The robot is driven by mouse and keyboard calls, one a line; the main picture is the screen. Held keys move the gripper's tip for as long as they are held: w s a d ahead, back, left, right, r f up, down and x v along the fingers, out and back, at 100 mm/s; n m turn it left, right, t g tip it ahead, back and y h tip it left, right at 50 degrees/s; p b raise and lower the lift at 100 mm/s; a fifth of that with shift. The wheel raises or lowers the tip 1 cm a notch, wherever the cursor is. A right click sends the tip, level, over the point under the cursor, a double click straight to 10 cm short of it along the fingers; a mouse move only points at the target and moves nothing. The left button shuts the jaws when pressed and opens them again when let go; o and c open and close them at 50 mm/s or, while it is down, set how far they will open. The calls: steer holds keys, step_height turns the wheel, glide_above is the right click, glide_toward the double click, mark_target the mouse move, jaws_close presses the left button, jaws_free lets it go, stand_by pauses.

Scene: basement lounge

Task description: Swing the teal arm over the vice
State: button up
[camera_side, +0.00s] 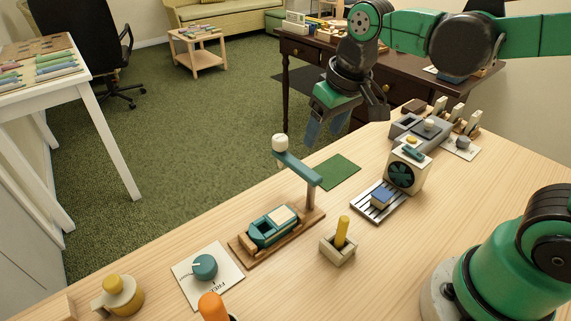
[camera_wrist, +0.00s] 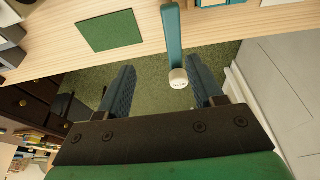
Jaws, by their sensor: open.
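The teal arm (camera_side: 297,167) reaches out from the top of a grey-brown post (camera_side: 311,196) and ends in a cream knob (camera_side: 280,144). It points toward the table's far edge, away from above the teal vice (camera_side: 262,233), which sits on a wooden base with a cream block in it. My gripper (camera_side: 322,138) is open and empty, to the right of the knob in the side view. In the wrist view, the teal arm (camera_wrist: 173,38) comes down from the top, and its knob (camera_wrist: 178,78) appears between my open fingers (camera_wrist: 162,76), nearer the right one. Contact does not show.
A green mat (camera_side: 338,172) lies flat behind the post. A block with a yellow peg (camera_side: 342,232), a fan unit (camera_side: 407,170) and a teal dial (camera_side: 205,267) stand nearby on the table. An orange-topped thing (camera_side: 211,306) is at the front. Beyond the far edge is open floor.

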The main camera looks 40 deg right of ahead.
mark_target(299, 165)
steer(key=w+a+g, duration=0.1)
steer(key=w+f+g, duration=0.1)
steer(key=w, duration=0.1)
steer(key=shift+a+f+g, duration=0.15)
steer(key=shift+a+g, duration=0.15)
steer(key=shift+a, duration=0.05)
steer(key=shift+w+a+f+g, duration=0.15)
steer(key=shift+w+f+g, duration=0.1)
steer(key=shift+f+g, duration=0.05)
steer(key=shift+f, duration=2.7)
jaws_close()
